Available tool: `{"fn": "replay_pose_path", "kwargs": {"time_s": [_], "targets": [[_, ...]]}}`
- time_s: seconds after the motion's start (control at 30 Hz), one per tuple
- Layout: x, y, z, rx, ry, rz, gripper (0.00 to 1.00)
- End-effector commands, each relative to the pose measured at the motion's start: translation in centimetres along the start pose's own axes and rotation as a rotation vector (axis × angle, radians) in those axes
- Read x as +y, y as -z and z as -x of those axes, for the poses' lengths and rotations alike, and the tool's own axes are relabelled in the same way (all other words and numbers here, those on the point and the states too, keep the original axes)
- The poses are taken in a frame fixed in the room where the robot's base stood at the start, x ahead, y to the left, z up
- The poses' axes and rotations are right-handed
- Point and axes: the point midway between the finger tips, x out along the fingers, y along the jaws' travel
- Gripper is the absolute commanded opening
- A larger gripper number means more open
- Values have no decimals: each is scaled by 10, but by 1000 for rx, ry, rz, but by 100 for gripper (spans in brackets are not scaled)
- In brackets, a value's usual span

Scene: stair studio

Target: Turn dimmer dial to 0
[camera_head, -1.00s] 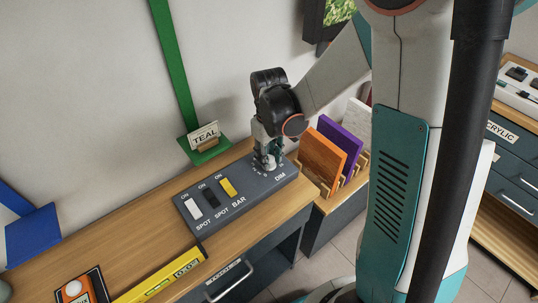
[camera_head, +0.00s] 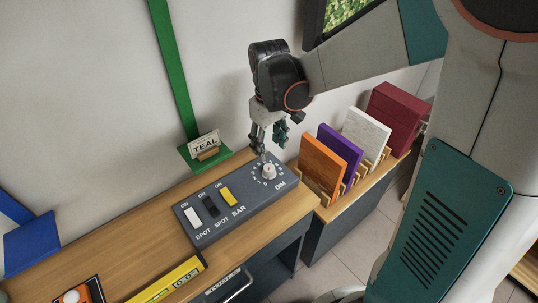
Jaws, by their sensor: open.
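The dimmer dial (camera_head: 268,171) is a small white knob with a ring of marks around it. It sits at the right end of the grey control panel (camera_head: 216,234), above the label DIM. The numbers on its scale are too small to read, and I cannot tell its setting. My gripper (camera_head: 268,145) is open and empty just above and behind the dial, with its fingers pointing down and apart from it. Three rocker switches sit left of the dial: white (camera_head: 193,216), black (camera_head: 211,206) and yellow (camera_head: 229,196).
A yellow level (camera_head: 170,281) lies on the wooden bench (camera_head: 120,235) in front of the panel. A TEAL sign (camera_head: 205,143) stands on a green base behind it. A rack with orange (camera_head: 322,162), purple and white boards is to the right. The wall is close behind.

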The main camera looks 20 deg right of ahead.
Motion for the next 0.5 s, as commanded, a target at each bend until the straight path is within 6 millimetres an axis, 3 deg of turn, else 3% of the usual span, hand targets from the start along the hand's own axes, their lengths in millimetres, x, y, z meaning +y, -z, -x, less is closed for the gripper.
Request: {"fn": "replay_pose_path", "kwargs": {"time_s": [0.2, 0.5], "targets": [[0, 0, 26, 0, 0, 0, 50], [0, 0, 32, 0, 0, 0, 50]]}}
